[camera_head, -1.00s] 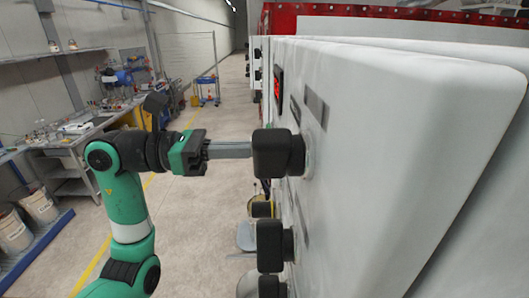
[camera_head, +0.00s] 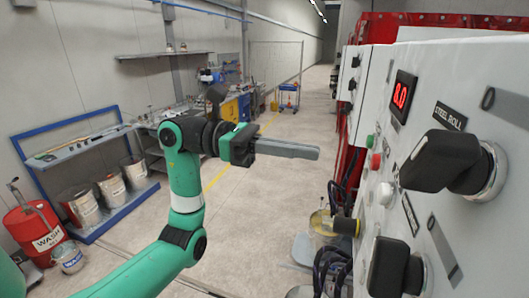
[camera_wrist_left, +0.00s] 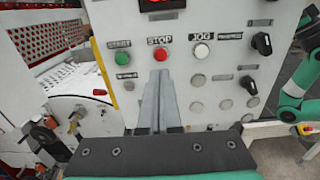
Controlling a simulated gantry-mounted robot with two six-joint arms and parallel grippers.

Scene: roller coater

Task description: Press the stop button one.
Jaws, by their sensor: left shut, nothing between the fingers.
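The red stop button (camera_wrist_left: 160,54) sits under a STOP label on the white control panel (camera_wrist_left: 115,20) in the left wrist view. In the head view the red button (camera_head: 375,161) is on the panel at the right. My left gripper (camera_head: 317,153) is shut and empty, its fingers pointing right toward the panel, with a visible gap. In the left wrist view the left fingertips (camera_wrist_left: 160,74) appear just below the red button. My right gripper is not seen.
A green button (camera_wrist_left: 122,57) and a white one (camera_wrist_left: 202,51) flank the red button. Black knobs (camera_head: 440,160) stick out from the panel's near part. A digital display (camera_head: 402,96) is above. Buckets (camera_head: 135,170) stand at the left; the floor between is clear.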

